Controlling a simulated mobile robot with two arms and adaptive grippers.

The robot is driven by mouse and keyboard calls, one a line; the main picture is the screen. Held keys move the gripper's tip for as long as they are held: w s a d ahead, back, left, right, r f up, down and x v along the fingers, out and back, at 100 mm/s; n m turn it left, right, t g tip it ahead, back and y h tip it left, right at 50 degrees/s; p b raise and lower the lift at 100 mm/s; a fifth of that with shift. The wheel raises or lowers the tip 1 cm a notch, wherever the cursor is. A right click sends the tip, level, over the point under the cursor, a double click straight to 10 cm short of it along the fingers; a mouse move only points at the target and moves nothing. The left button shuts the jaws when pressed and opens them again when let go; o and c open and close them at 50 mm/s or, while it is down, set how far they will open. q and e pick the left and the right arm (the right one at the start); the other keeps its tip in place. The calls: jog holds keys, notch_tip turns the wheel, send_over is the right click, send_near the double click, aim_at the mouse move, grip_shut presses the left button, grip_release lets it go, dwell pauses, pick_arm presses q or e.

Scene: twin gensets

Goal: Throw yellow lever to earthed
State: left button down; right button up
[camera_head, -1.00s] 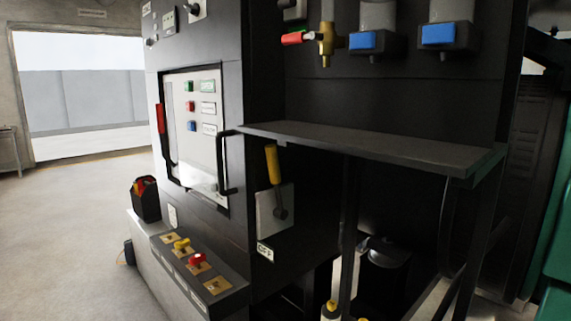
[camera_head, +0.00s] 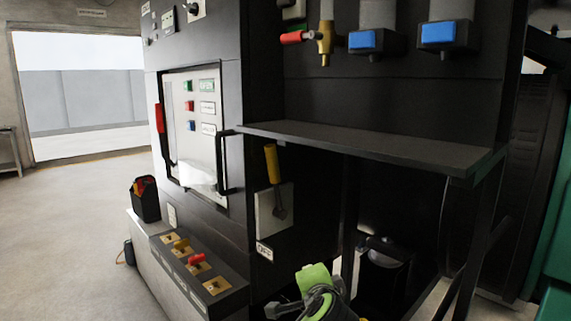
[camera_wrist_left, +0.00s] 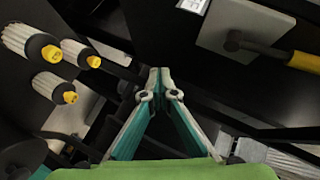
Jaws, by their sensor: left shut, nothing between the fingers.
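The yellow lever (camera_head: 270,163) points up from its pivot on a light grey plate (camera_head: 265,215), under the left end of a dark shelf. An "OFF" label (camera_head: 265,252) sits below the plate. In the left wrist view the yellow lever (camera_wrist_left: 304,62) lies at the upper right, with its pivot on the grey plate (camera_wrist_left: 215,32). My left gripper (camera_head: 316,290) is low in the head view, below and right of the lever and apart from it. In the left wrist view its fingers (camera_wrist_left: 158,82) meet at the tips with nothing between them. My right gripper is not in view.
The dark shelf (camera_head: 370,145) juts out above and right of the lever. A door handle (camera_head: 226,163) stands left of it. Knobs on a sloped console (camera_head: 217,286) are at the lower left. Yellow-tipped cylinders (camera_wrist_left: 50,85) stand left of my fingers. Open floor is at far left.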

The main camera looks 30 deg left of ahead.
pick_arm(q)
jog(key=w+a+r+t+y, duration=0.1)
jog(key=w+r+y, duration=0.1)
jog(key=r, duration=1)
jog(key=w+a+r+t+y, duration=0.1)
jog(key=w+r+y, duration=0.1)
jog(key=r, duration=0.9)
jog(key=shift+w+a+r+y, duration=0.15)
jog(key=shift+a+r+y, duration=0.2)
jog(key=shift+y, duration=0.45)
jog(key=p, duration=0.7)
send_over(275, 181)
jog(key=d, duration=0.2)
jog(key=shift+w+d, duration=0.15)
jog(key=shift+w, duration=0.3)
jog(key=shift+w, duration=0.1)
